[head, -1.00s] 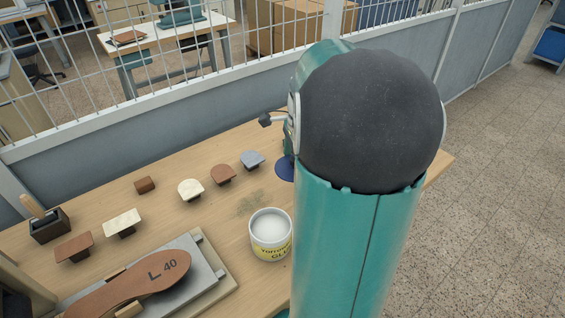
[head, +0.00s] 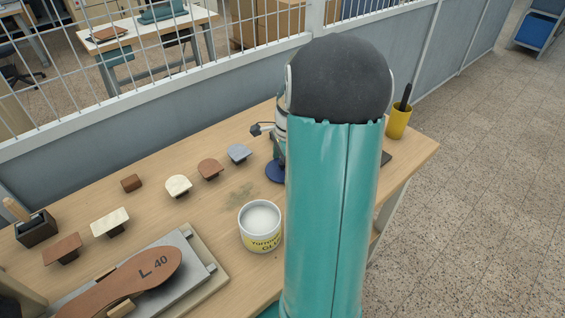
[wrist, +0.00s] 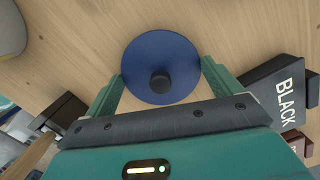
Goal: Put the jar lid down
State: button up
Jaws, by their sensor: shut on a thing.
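The jar lid is a round blue disc with a black knob; it shows in the wrist view (wrist: 158,52) and partly behind my arm in the head view (head: 275,173). My gripper (wrist: 161,76) has one finger on each side of the lid and is shut on it. The lid looks level and close to the wooden table; I cannot tell whether it touches. The open white glue jar (head: 262,241), with a yellow label, stands on the table in front and left of the lid in the head view. My arm hides most of the gripper there.
A box marked BLACK (wrist: 278,92) lies right of my gripper in the wrist view. A yellow cup (head: 398,124) stands at the table's right end. Several small stamp-like blocks, including a grey one (head: 239,153), line the back left. The insole (head: 140,277) lies front left.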

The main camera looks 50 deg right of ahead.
jog(key=o, duration=0.7)
notch_tip(320, 180, up, 12)
jog(key=d, duration=0.1)
jog(key=shift+s, duration=0.35)
jog(key=w+a+r+n+h, duration=0.1)
jog(key=a+r+n, duration=0.4)
jog(key=a, duration=0.5)
jog(key=s+a+n+t, duration=0.2)
jog(key=s+a+n, duration=0.3)
jog(key=a+n, duration=0.4)
jog(key=s+a+n+t, duration=0.2)
jog(key=s+a+n, duration=0.2)
jog(key=a+n, duration=0.5)
jog(key=a, duration=0.5)
jog(key=shift+s+n+t, duration=0.35)
jog(key=shift+n+t, duration=0.05)
jog(key=shift+a+r, duration=0.1)
